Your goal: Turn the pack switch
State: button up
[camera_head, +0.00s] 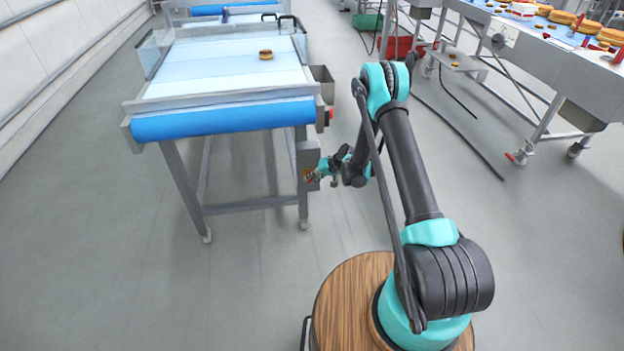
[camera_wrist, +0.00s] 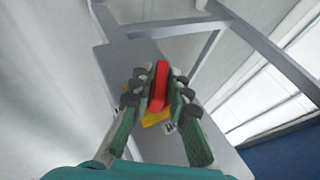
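The pack switch has a red handle (camera_wrist: 159,84) on a yellow plate (camera_wrist: 155,118), mounted on a grey box (camera_wrist: 118,62). In the head view, the grey box (camera_head: 307,157) hangs at the right front leg of the conveyor, and a small yellow and red patch of the switch (camera_head: 309,174) shows low on it. My gripper (camera_head: 322,172) is at the switch. In the wrist view, the fingers of my gripper (camera_wrist: 159,90) lie close along both sides of the red handle, closed on it. The fingers hide part of the yellow plate.
The conveyor (camera_head: 225,118) with a blue front roller stands left of my arm, one burger (camera_head: 265,54) on its belt. A red button (camera_head: 331,114) sits above the box. Another line (camera_head: 560,65) stands at the right. Floor between is mostly clear, with cables.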

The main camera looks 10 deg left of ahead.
grip_shut()
jog(key=shift+d, duration=0.1)
jog(key=shift+w+d+f+m+y, duration=0.15)
jog(key=shift+m+y, duration=0.15)
jog(key=shift+y, duration=0.5)
jog(key=shift+m+g+y, duration=0.3)
jog(key=shift+y, duration=1.2)
jog(key=shift+o, duration=2.4)
grip_release()
notch_tip(320, 180, up, 10)
jog(key=shift+r, duration=0.1)
